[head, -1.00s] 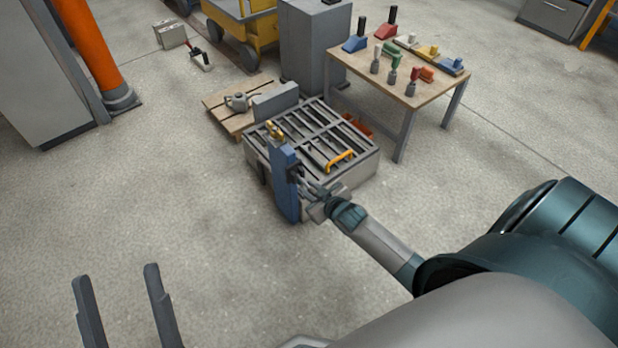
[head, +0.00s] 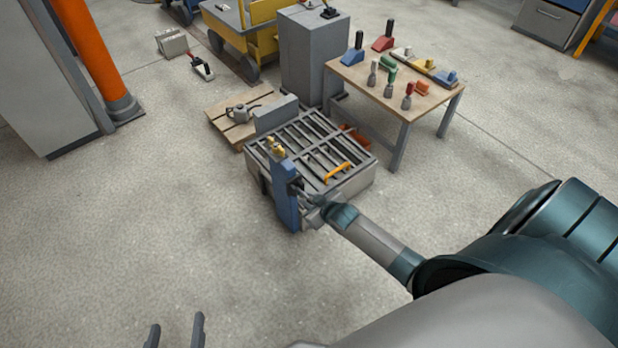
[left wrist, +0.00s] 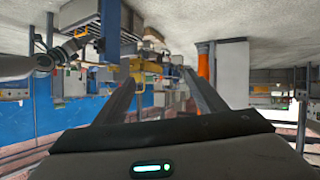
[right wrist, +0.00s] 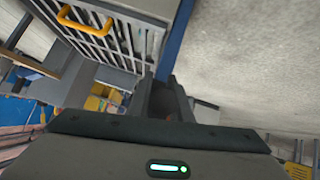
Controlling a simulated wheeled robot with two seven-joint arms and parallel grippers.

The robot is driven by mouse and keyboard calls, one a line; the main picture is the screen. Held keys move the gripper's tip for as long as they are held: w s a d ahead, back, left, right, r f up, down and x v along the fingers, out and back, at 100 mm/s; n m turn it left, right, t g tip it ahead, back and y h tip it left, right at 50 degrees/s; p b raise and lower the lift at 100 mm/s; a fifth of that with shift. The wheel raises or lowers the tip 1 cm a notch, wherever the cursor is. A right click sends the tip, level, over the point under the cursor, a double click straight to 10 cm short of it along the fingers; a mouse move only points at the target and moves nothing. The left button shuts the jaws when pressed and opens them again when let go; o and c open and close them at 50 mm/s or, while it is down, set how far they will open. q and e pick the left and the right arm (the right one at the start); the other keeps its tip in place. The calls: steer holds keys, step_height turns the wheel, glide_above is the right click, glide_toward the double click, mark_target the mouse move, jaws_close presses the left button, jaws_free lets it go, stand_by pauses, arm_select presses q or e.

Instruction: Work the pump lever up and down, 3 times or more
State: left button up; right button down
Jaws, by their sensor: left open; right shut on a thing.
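The blue upright pump body (head: 287,200) stands at the near left corner of the grey mould (head: 345,180), with a brass fitting (head: 275,147) on top. My right gripper (head: 304,192) is at the right side of the pump body, shut on the pump lever, which is mostly hidden by the fingers. In the right wrist view the fingers (right wrist: 170,92) are close together beside a blue strip of the pump (right wrist: 178,40). My left gripper (head: 176,328) is open and empty at the bottom edge of the head view, well away from the pump. Its spread fingers show in the left wrist view (left wrist: 160,95).
An orange handle (head: 338,172) lies on the mould's slatted top. A wooden table (head: 385,92) with several coloured tools stands behind right. The floor (head: 130,230) to the left is clear.

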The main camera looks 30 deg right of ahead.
steer(key=shift+r+g+p, duration=0.3)
steer(key=shift+p, duration=0.6)
steer(key=shift+r+g+p, duration=0.2)
steer(key=shift+g+p, duration=0.1)
steer(key=shift+p, duration=0.6)
steer(key=g+p, duration=0.1)
steer(key=p, duration=0.2)
steer(key=shift+r, duration=0.35)
arm_select(q)
steer(key=s+a+f+g+y+p, duration=0.2)
steer(key=s+a+f+g+y, duration=0.3)
steer(key=s+a+g, duration=0.5)
arm_select(e)
steer(key=shift+w+r+g, duration=0.1)
steer(key=shift+r+g, duration=0.2)
steer(key=shift+g, duration=0.3)
steer(key=shift+g+p, duration=0.3)
steer(key=shift+p, duration=0.25)
arm_select(q)
steer(key=shift+n+t+h, duration=0.3)
steer(key=shift+t, duration=0.1)
steer(key=shift+a+x, duration=0.2)
steer(key=shift+x, duration=0.75)
steer(key=shift+a+x, duration=0.25)
steer(key=shift+x, duration=0.7)
steer(key=shift+a+x, duration=0.2)
steer(key=shift+x, duration=0.75)
steer(key=shift+s, duration=0.1)
